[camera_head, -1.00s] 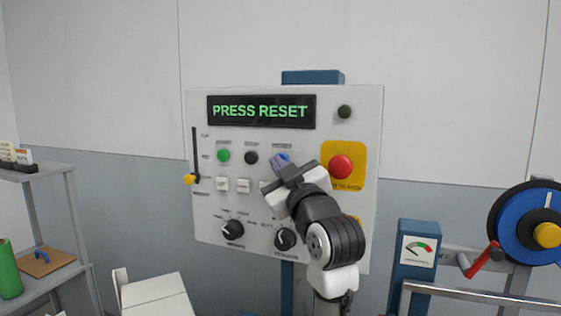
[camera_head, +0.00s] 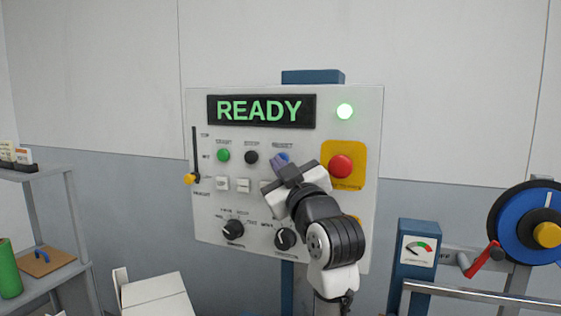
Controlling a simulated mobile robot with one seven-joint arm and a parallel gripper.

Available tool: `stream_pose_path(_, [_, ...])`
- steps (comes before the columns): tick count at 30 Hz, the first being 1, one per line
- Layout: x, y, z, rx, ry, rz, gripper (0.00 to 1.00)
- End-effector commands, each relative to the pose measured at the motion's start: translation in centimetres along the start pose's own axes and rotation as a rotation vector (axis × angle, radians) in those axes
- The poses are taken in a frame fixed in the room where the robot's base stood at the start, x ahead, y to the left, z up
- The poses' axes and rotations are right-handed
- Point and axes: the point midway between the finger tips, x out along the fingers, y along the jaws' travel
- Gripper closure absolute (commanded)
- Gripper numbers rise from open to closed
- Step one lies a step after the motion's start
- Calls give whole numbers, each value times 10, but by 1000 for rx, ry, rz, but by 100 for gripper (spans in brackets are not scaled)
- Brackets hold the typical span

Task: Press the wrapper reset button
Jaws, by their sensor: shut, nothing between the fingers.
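The control panel (camera_head: 308,220) is a pale upright board.
A red mushroom button (camera_head: 341,167) on a yellow plate is close to the right of my gripper. A green button (camera_head: 223,155) and a black button (camera_head: 251,157) are to the left. Two dark knobs (camera_head: 233,229) (camera_head: 285,238) sit below. A grey shelf (camera_head: 70,225) stands at far left.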

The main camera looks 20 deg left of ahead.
Motion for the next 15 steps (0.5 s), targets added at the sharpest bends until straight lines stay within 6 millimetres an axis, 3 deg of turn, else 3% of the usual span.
stream_pose_path(15, [-8,-6,-6,-1,0,0,100])
